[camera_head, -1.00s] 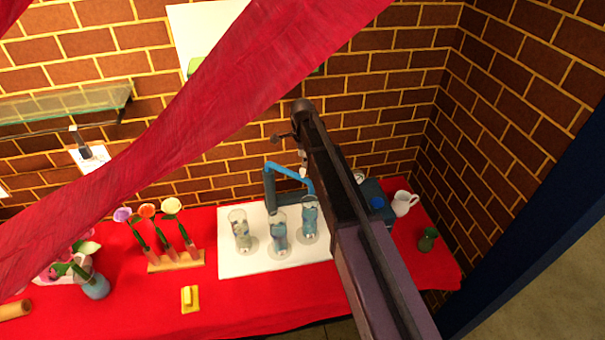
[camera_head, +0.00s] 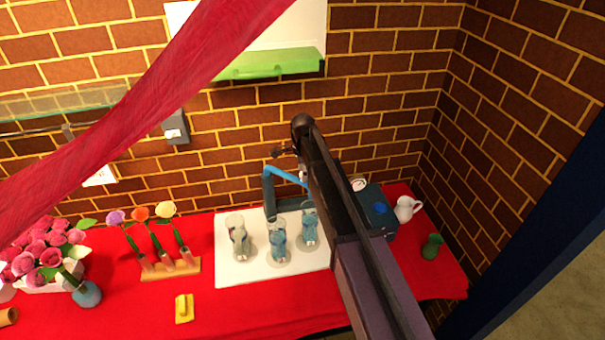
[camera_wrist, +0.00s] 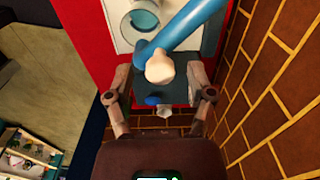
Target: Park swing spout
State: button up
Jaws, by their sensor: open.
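The blue swing spout (camera_head: 287,175) reaches right from a dark upright post (camera_head: 269,197) over the white board. Its right end is partly hidden by my arm in the head view. In the wrist view the blue spout tube (camera_wrist: 185,30) slants down to a pale rounded knob (camera_wrist: 160,67) at its end. My gripper (camera_wrist: 158,97) is open, with one finger on each side of the knob in the picture. No contact with the knob shows. A dark box with a blue button (camera_wrist: 152,99) lies below, between the fingers in the picture.
Glass vases (camera_head: 278,240) stand on the white board (camera_head: 235,277) close to the spout. The dark box (camera_head: 377,215), a white jug (camera_head: 407,208) and a green vase (camera_head: 432,246) are at the right. A flower rack (camera_head: 172,270) stands left. Red drapery (camera_head: 150,90) crosses the foreground.

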grip_shut()
jog(key=shift+w+a, duration=0.1)
jog(key=shift+w, duration=0.05)
dwell(0.4)
